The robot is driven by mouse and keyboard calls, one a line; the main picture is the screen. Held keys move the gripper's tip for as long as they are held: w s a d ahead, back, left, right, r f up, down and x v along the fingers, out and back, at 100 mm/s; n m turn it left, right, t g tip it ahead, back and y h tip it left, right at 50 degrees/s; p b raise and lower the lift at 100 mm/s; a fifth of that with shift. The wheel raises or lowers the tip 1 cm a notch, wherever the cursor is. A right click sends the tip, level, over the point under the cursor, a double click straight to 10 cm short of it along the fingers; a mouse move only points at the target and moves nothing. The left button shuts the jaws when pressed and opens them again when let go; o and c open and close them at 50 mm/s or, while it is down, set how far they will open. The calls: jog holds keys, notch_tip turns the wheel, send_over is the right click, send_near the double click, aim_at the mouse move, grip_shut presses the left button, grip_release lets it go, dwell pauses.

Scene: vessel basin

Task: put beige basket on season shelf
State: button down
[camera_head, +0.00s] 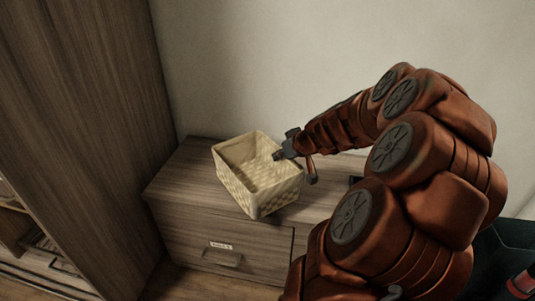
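The beige basket (263,188) is a woven, open-topped rectangular box on top of a wooden drawer cabinet (185,180). It sits at an angle, with one corner toward the cabinet's front edge, and looks empty. My gripper (295,168) is at the basket's right rim. One finger reaches over the rim to the inside, and the other hangs outside the right wall. The fingers look spread apart, with the rim between them. Whether either finger touches the wall is hard to see. I cannot make out a shelf marked season.
The cabinet front has a drawer with a handle (222,257) and a small white label (221,246), too small to read. A tall dark wooden panel (85,120) stands at the left. Low shelving (40,240) shows at the lower left. A plain wall is behind.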

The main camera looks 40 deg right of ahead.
jog(key=shift+w+d+f+b, duration=0.75)
jog(key=shift+w+d, duration=0.35)
jog(key=shift+w, duration=0.55)
jog(key=shift+w+d+f+b, duration=0.75)
jog(key=shift+w+d, duration=0.35)
jog(key=shift+w, duration=0.55)
jog(key=shift+w+d+f+b, duration=0.75)
jog(key=shift+w+d, duration=0.35)
jog(key=shift+w, duration=0.55)
jog(key=shift+f, duration=0.2)
jog(key=c, duration=1.3)
grip_release()
jog(key=shift+r, duration=0.1)
jog(key=shift+r, duration=0.25)
jog(key=p+v, duration=0.4)
jog(key=v, duration=0.7)
jog(key=shift+s+a+r, duration=0.1)
jog(key=shift+s+r, duration=0.05)
jog(key=shift+s, duration=0.2)
